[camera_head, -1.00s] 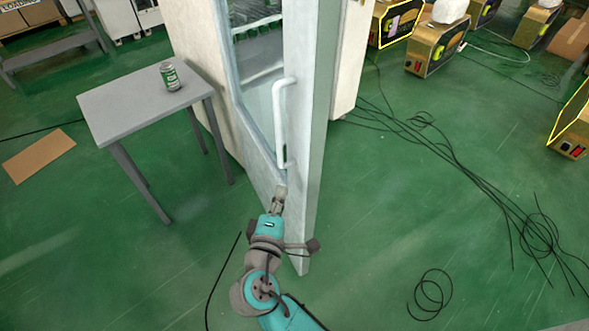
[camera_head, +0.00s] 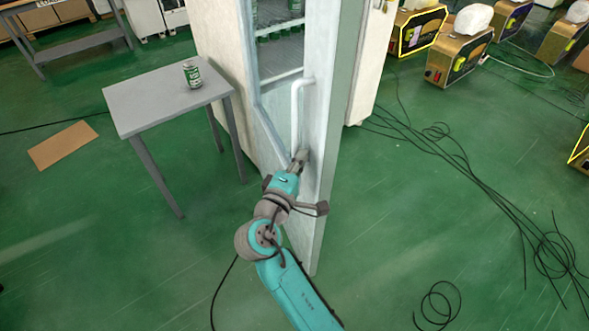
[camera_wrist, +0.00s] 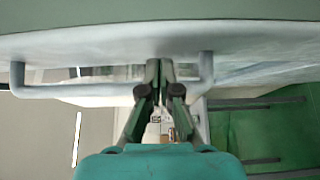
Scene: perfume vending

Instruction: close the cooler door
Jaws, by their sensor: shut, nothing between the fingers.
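The white cooler (camera_head: 222,75) stands at the top centre of the head view. Its white-framed glass door (camera_head: 318,200) is swung open toward me, with cans visible on shelves behind it. The door has a white vertical bar handle (camera_head: 296,112), which also shows in the wrist view (camera_wrist: 85,92). My gripper (camera_head: 301,156) is shut and empty at the door's face, by the lower end of the handle. In the wrist view the closed fingertips (camera_wrist: 159,64) are close to the door frame (camera_wrist: 250,40); I cannot tell whether they touch it.
A grey table (camera_head: 150,108) with a green can (camera_head: 192,74) stands left of the cooler. Black cables (camera_head: 470,180) lie on the green floor to the right. Gold machines (camera_head: 458,55) stand at the upper right. A cardboard sheet (camera_head: 62,145) lies at the left.

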